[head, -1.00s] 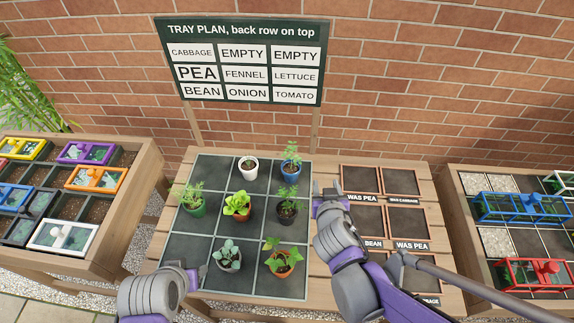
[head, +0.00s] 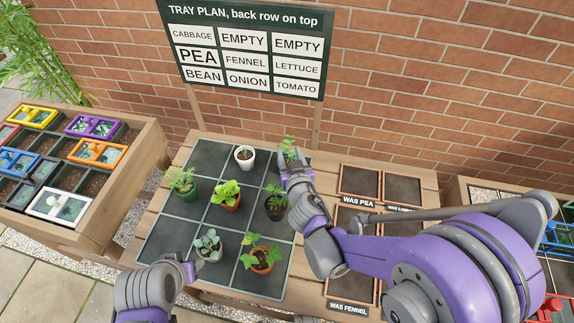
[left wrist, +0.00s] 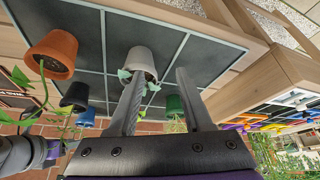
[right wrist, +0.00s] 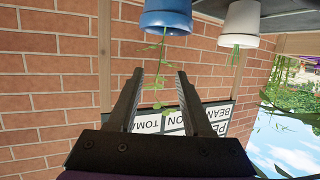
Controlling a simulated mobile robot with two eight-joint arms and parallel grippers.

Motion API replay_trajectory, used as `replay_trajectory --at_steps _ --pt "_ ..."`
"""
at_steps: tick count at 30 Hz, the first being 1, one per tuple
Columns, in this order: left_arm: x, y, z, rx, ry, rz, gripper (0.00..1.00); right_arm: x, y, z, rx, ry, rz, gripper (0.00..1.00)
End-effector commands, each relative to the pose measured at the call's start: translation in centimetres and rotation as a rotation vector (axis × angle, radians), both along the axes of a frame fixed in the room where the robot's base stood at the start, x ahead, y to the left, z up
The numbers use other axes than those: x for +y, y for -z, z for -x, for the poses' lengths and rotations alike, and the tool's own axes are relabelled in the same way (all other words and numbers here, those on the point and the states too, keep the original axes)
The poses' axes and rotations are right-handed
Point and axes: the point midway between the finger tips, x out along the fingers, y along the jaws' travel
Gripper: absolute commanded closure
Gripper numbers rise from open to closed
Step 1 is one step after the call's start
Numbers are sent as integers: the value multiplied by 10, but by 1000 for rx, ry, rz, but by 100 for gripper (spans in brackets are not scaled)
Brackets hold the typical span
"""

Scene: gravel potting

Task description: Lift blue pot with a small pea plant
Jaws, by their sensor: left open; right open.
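The blue pot (right wrist: 166,14) appears upside down at the top of the right wrist view, just beyond my fingertips. Its thin green plant (right wrist: 158,72) hangs between the fingers in that picture. In the head view the plant's leafy top (head: 289,147) shows at the tray's back right, and my gripper hides the pot. My right gripper (head: 292,168) is open at this pot, and its two spread fingers show in the right wrist view (right wrist: 159,73). My left gripper (head: 191,268) is open and empty near the tray's front left, by the grey pot (head: 208,253).
The dark gridded tray (head: 171,238) also holds a white pot (head: 244,163) left of the blue one, a black pot (head: 275,213) in front of it, and green and terracotta pots. A plan sign (head: 245,15) stands behind. Crates flank the table.

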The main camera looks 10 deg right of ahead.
Motion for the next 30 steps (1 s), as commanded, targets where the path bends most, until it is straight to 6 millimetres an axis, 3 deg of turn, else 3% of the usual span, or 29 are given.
replay_trajectory --at_steps 5,13,23,30 --pt "0 1 0 0 0 0 50 1 5 -13 0 0 1 50" --pt "0 2 0 1 0 0 50 3 18 -49 1 1 0 50" --pt "0 2 0 1 0 0 50 3 19 -55 0 1 1 50" --pt "0 2 0 1 0 0 50 3 19 -55 0 0 1 93"
